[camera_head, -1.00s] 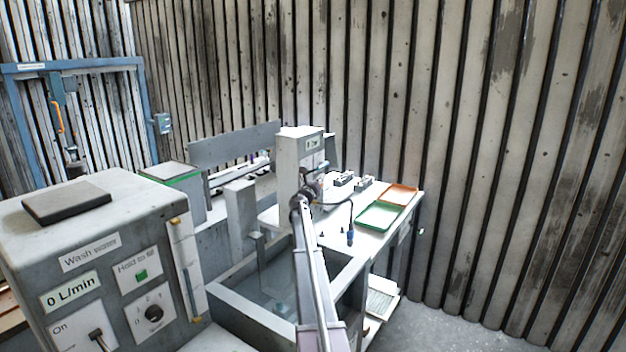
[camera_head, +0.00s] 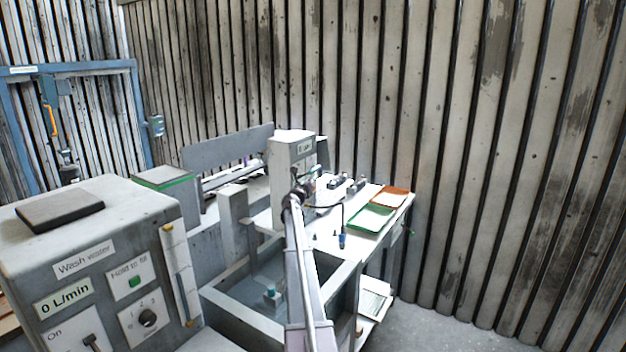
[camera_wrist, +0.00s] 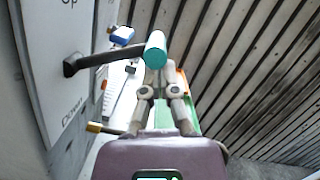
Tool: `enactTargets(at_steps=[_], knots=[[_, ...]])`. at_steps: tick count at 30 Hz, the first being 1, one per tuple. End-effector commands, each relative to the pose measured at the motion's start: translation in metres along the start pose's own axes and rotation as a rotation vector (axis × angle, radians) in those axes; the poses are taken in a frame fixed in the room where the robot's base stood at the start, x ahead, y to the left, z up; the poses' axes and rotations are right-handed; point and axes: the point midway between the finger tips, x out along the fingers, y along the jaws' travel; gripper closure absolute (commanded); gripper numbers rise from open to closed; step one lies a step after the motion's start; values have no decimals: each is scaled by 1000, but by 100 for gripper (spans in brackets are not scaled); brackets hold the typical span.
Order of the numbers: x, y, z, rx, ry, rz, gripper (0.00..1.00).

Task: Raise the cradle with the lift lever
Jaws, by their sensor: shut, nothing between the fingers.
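The lift lever is a dark arm with a teal round knob (camera_wrist: 155,50), in the wrist view. It sticks out to the right from a grey panel (camera_wrist: 50,90) marked "Up" above and "Down" below. My gripper (camera_wrist: 158,78) is shut and empty, with its fingertips close to the knob; contact cannot be told. In the head view, my gripper (camera_head: 303,186) is at the grey upright box (camera_head: 290,160) behind the tank, and the lever is too small to make out. I cannot identify the cradle for certain.
The wash-water cabinet (camera_head: 85,235) stands at left. Green (camera_head: 371,220) and orange (camera_head: 390,197) trays lie on the bench. Floor at right is clear.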

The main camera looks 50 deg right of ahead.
Motion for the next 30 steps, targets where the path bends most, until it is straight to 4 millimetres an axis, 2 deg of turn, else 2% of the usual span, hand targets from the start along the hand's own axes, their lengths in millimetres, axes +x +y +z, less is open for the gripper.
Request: enactTargets(at_steps=[5,11,24,30], knots=[[0,0,0,0,0,0,100],[-10,-1,-1,0,0,0,100],[-70,2,0,1,0,1,100],[-91,3,1,0,0,1,100]])
